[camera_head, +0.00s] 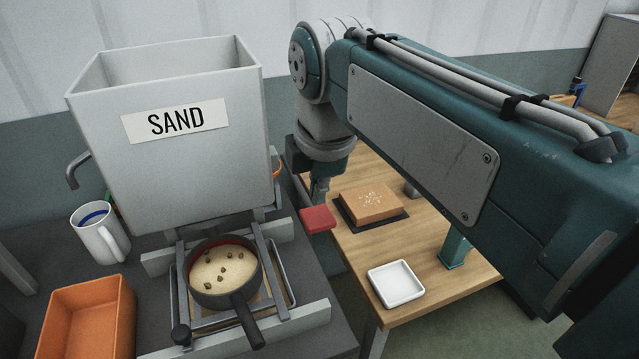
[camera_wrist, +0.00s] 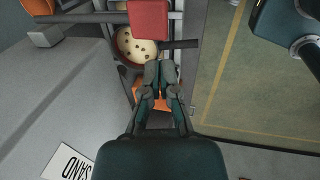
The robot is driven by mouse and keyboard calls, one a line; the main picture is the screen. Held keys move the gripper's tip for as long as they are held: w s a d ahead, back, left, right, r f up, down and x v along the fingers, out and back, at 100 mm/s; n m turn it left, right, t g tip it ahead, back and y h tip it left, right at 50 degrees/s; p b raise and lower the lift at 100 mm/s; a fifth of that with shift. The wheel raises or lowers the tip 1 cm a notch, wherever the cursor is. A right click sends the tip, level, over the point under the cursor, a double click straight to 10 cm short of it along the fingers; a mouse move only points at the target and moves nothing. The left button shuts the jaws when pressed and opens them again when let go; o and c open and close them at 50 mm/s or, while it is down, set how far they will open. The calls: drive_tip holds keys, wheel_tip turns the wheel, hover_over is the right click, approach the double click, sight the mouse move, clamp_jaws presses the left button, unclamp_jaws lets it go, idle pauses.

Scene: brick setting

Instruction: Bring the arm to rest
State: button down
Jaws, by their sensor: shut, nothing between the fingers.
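My arm reaches in from the right of the head view and bends down at the wrist. My gripper (camera_head: 319,192) points down between the grey SAND bin and the wooden table, just above a flat red pad (camera_head: 317,220). In the wrist view my gripper (camera_wrist: 159,68) shows its two fingers close together, shut and empty. The red pad (camera_wrist: 149,20) lies beyond the fingertips there; I cannot tell whether they are touching. The fingertips are partly hidden in the head view.
The SAND bin (camera_head: 170,170) stands close left of my gripper. Below it a pan (camera_head: 225,295) of pale filling sits on a metal frame. A mug (camera_head: 100,238) and orange tray (camera_head: 88,325) are left. The table (camera_head: 435,265) holds a brown block (camera_head: 371,206) and white dish (camera_head: 396,284).

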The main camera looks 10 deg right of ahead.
drive_tip(key=shift+s+d+r, duration=0.1)
drive_tip(key=shift+d+r, duration=0.3)
drive_tip(key=shift+d, duration=0.3)
drive_tip(key=shift+f, duration=0.1)
drive_tip(key=s+d+f+m+t, duration=0.1)
drive_tip(key=s+d+f+m, duration=0.4)
drive_tip(key=m, duration=0.5)
drive_tip(key=s+d+f+m+t, duration=0.2)
drive_tip(key=s+d+f+m, duration=0.2)
drive_tip(key=m, duration=0.7)
wheel_tip(320, 180, down, 4)
drive_tip(key=shift+s+d+r+h, duration=0.3)
drive_tip(key=shift+s+d, duration=0.1)
drive_tip(key=shift+d, duration=0.6)
drive_tip(key=shift+d, duration=0.1)
